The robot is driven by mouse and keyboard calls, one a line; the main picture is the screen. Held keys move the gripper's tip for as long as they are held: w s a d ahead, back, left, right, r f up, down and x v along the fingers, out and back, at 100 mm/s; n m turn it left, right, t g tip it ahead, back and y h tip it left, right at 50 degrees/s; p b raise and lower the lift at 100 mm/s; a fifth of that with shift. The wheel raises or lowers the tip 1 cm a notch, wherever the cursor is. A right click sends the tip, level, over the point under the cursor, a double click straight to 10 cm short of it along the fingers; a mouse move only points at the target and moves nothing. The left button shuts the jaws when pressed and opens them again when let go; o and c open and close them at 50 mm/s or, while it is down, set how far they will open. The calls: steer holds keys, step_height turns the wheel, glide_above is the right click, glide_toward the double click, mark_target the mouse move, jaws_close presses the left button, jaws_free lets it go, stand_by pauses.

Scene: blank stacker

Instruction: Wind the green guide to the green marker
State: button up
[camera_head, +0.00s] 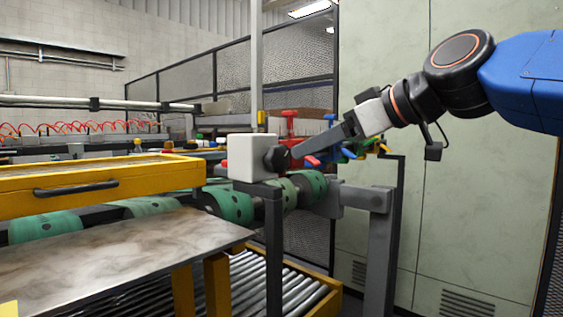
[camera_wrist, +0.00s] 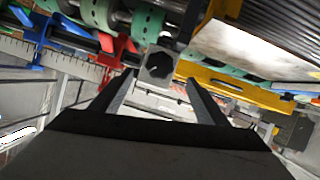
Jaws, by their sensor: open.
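My gripper (camera_head: 296,152) is open, its fingertips close to a dark round knob (camera_head: 277,158) on a pale box. In the wrist view, the knob (camera_wrist: 159,67) shows between and just beyond the two fingertips (camera_wrist: 160,78). I cannot tell whether they touch it. A small green part (camera_head: 356,149), perhaps the green guide, shows behind my gripper among blue and yellow parts, mostly hidden. A red guide (camera_wrist: 118,42) and a blue guide (camera_wrist: 36,40) stand left of the knob in the wrist view. I cannot make out the green marker.
Green rollers (camera_head: 232,205) run behind the pale box (camera_head: 247,157). A yellow drawer-like frame (camera_head: 130,178) and a metal table (camera_head: 110,262) lie to the left. A grey post (camera_head: 381,250) stands below my arm. A pale cabinet wall (camera_head: 460,220) closes the right side.

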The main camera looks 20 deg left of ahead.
mark_target(283, 160)
steer(key=x, duration=1.1)
steer(key=shift+w+a+f, duration=0.2)
steer(key=shift+a, duration=0.15)
steer(key=c, duration=1)
